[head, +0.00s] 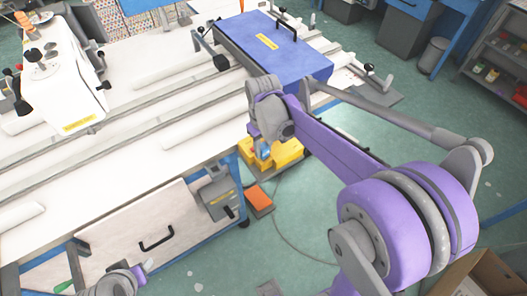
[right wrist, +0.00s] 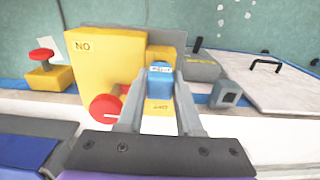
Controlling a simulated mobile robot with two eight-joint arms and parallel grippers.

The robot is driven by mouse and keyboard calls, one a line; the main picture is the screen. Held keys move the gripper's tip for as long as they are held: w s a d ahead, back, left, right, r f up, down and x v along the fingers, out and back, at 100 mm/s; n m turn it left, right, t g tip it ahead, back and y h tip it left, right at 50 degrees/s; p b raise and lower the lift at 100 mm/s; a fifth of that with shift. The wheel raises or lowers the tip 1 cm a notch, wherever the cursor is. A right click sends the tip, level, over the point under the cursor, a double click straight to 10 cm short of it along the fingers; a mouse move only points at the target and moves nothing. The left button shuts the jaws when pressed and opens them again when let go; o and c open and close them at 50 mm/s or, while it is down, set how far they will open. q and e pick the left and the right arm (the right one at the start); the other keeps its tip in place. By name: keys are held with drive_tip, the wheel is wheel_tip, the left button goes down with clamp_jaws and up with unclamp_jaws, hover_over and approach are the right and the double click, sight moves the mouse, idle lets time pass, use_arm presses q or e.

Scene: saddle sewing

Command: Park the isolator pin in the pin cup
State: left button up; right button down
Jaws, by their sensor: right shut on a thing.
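My right gripper (head: 260,146) is at the table's near right end, over the yellow boxes. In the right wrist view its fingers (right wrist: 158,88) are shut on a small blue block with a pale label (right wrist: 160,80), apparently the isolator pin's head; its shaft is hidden. The blue block also shows in the head view (head: 264,153). Behind it is a yellow isolator box (right wrist: 105,58) with a red knob (right wrist: 104,107). A dark square socket (right wrist: 228,94) is to the right of the fingers; I cannot tell whether it is the pin cup. My left gripper (head: 140,272) is partly visible at the bottom.
A red button on a yellow base (right wrist: 43,63) is left of the isolator box. A grey box (head: 218,197) hangs on the table's side, near a drawer front (head: 140,232). An orange pedal (head: 258,200) is on the floor. A blue case (head: 275,50) lies on the table.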

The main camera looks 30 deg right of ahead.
use_arm(q)
drive_tip(key=shift+r, duration=0.15)
use_arm(e)
drive_tip(key=shift+r, duration=0.15)
use_arm(q)
drive_tip(key=shift+w+r+p, duration=0.35)
drive_tip(key=shift+r+p, duration=0.3)
drive_tip(key=shift+r, duration=0.2)
drive_tip(key=shift+w+r+p, duration=0.3)
drive_tip(key=shift+r+p, duration=0.35)
drive_tip(key=shift+r, duration=0.15)
use_arm(e)
drive_tip(key=shift+r, duration=2.25)
use_arm(q)
drive_tip(key=shift+r, duration=0.1)
use_arm(e)
drive_tip(key=shift+r, duration=0.15)
drive_tip(key=shift+r, duration=0.25)
drive_tip(key=shift+r+p, duration=1)
drive_tip(key=shift+r, duration=0.65)
use_arm(q)
drive_tip(key=shift+w+r+t, duration=0.15)
drive_tip(key=shift+w+r, duration=0.2)
drive_tip(key=shift+r, duration=0.3)
drive_tip(key=shift+w+r+t, duration=0.15)
drive_tip(key=shift+w+r, duration=0.2)
drive_tip(key=shift+r, duration=0.25)
drive_tip(key=shift+s, duration=0.1)
